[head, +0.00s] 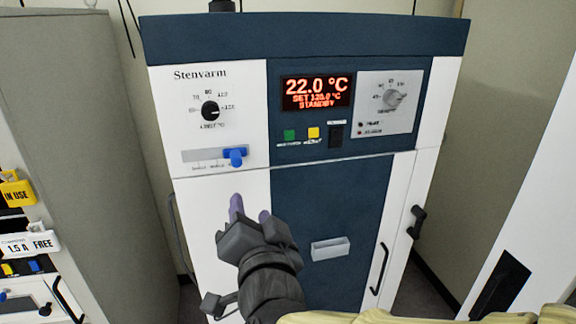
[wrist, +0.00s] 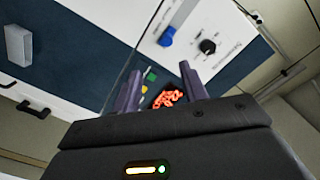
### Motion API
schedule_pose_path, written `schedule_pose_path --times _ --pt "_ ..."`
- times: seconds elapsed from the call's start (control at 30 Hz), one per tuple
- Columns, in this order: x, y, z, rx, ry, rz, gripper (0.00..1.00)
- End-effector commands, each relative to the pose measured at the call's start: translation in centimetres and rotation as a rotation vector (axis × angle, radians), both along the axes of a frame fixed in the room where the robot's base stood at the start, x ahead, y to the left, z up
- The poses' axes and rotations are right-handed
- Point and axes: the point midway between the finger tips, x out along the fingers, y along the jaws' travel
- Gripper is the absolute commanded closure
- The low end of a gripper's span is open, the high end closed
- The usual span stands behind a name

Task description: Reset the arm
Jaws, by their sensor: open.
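My gripper (head: 250,209) is in front of the white and blue Stenvarm cabinet (head: 221,205), below its blue slider. Its two purple fingers are apart with nothing between them, and they point up toward the control panel. In the wrist view my gripper (wrist: 160,88) shows open, with the red display and the green and yellow buttons seen between and beside its fingers. My dark arm reaches up from the bottom of the head view. Whether the fingers touch the cabinet front is hard to tell, but a gap seems to be there.
The display (head: 317,92) reads 22.0 °C, SET 120.0 °C, STANDBY. A blue slider (head: 235,157) and black knob (head: 210,111) are at the panel's left. A small tray-like holder (head: 330,248) and black door handles (head: 417,222) stick out. Grey cabinet (head: 75,120) stands left.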

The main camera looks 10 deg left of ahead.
Motion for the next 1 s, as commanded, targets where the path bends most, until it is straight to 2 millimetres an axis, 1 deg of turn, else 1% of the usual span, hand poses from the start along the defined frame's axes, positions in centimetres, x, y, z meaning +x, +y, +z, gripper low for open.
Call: schedule_pose_path --times 0.03,0.17,0.2,0.27,0.37,0.4,0.47,0.5,0.57,0.6,0.67,0.7,0.77,0.8,0.9,1.0 --pt "0.8 -0.4 -0.9 -0.035 0.016 -0.001 0.57" --pt "3.0 -1.8 -4.1 -0.164 0.085 0.021 0.57" --pt "3.6 -2.5 -5.4 -0.211 0.115 0.03 0.57" --pt "4.4 -3.6 -7.3 -0.278 0.163 0.04 0.57" --pt "5.5 -6.0 -10.5 -0.384 0.255 0.057 0.57" --pt "5.7 -7.0 -11.8 -0.426 0.296 0.064 0.57" --pt "6.0 -8.8 -13.7 -0.487 0.359 0.072 0.57" --pt "6.0 -10.1 -15.0 -0.525 0.407 0.079 0.57" --pt "5.8 -12.1 -16.9 -0.579 0.479 0.087 0.57" --pt "5.6 -13.5 -18.1 -0.613 0.531 0.093 0.57" --pt "5.1 -15.7 -19.9 -0.664 0.61 0.103 0.57" --pt "4.5 -17.2 -21.0 -0.694 0.667 0.11 0.57" --pt "3.6 -19.5 -22.5 -0.735 0.753 0.12 0.57" --pt "2.8 -21.0 -23.5 -0.761 0.813 0.129 0.57" --pt "0.7 -24.4 -25.4 -0.808 0.949 0.147 0.57" --pt "-1.0 -26.5 -26.4 -0.836 1.043 0.164 0.57"
